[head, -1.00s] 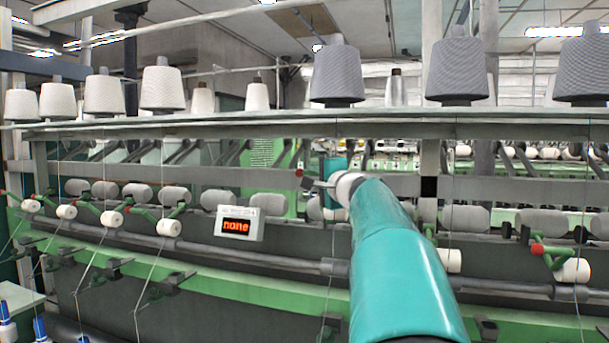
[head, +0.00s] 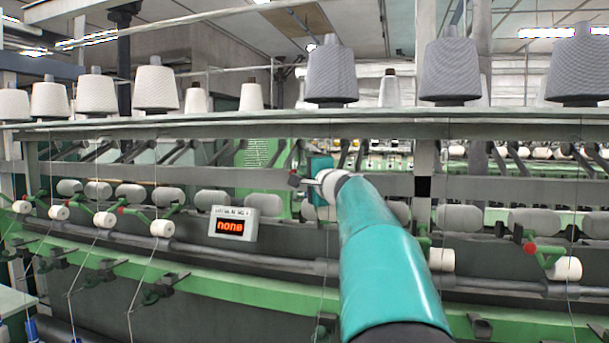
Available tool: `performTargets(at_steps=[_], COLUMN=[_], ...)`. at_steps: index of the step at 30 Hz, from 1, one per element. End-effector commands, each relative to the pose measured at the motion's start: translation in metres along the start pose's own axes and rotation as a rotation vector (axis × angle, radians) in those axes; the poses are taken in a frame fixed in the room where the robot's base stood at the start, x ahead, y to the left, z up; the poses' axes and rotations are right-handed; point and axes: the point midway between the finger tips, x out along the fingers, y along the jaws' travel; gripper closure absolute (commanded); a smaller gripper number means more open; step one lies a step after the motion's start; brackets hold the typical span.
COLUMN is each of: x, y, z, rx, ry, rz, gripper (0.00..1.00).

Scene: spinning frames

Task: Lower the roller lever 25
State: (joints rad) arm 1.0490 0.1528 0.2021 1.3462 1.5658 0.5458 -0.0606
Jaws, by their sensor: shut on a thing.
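My gripper (head: 307,182) is at the machine front in the middle of the head view, at the end of my teal arm. Other green roller levers with red ends stand along the frame, one at the right (head: 540,253) and one at the left (head: 130,212).
A display box (head: 233,228) reads "none"; its small upper label is unclear. White rollers (head: 104,219) line the rail. Grey yarn cones (head: 331,75) stand on the top shelf (head: 230,127). Thin threads hang down the front. A green ledge (head: 200,284) runs along below.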

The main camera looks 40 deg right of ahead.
Motion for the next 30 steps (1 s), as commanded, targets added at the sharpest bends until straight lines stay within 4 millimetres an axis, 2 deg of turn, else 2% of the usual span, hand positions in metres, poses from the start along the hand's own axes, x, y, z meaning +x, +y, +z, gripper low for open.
performTargets(at_steps=[12,23,30], x=[-0.021,-0.046,-0.056], y=[0.019,0.062,0.091], z=[0.021,0.047,0.056], rx=[0.002,0.004,0.003], ry=[0.0,-0.001,0.001], rz=[0.002,0.003,0.004], gripper=[1.0,1.0,1.0])
